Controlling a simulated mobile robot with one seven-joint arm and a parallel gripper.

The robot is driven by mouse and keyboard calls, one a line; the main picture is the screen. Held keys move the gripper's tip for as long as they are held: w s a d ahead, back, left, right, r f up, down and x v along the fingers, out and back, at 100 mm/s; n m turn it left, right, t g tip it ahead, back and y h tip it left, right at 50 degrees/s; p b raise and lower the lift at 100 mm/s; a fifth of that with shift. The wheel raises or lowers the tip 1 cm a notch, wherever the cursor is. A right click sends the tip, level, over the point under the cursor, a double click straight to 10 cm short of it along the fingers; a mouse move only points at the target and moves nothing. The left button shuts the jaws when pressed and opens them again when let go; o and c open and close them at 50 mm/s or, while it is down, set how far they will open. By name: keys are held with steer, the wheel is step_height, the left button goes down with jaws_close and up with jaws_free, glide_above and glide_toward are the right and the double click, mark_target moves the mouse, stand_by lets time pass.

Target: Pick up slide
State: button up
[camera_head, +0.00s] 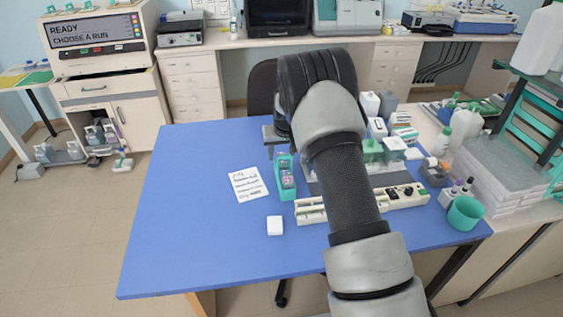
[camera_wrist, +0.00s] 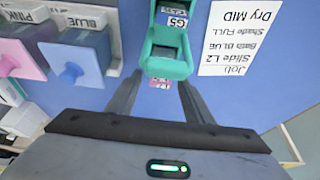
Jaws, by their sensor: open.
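A teal slide holder (camera_head: 279,180) stands on the blue table, left of my arm, with small grey and pinkish pieces in it. In the wrist view the teal holder (camera_wrist: 168,68) shows between and beyond my fingers. A label reading "G5" (camera_wrist: 178,22) is seen at the holder, and a small pink label (camera_wrist: 160,84) shows at its near end. I cannot make out a slide marked L2. My gripper (camera_wrist: 159,80) is open, its two fingers apart, with nothing seen held. In the head view my arm hides the fingers.
A job note (camera_head: 248,185) lies left of the holder; it reads Slide L2, Bath BLUE, Shade FULL, Dry MID. Baths labelled PINK (camera_wrist: 20,48) and BLUE (camera_wrist: 75,60) stand beside the holder. A white block (camera_head: 274,225) and a long white unit (camera_head: 312,212) are nearer. The table's left is clear.

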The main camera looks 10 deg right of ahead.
steer(key=shift+w+f, duration=0.1)
steer(key=shift+f, duration=0.25)
steer(key=c, duration=1.1)
steer(key=shift+c, duration=0.2)
steer(key=shift+r, duration=0.15)
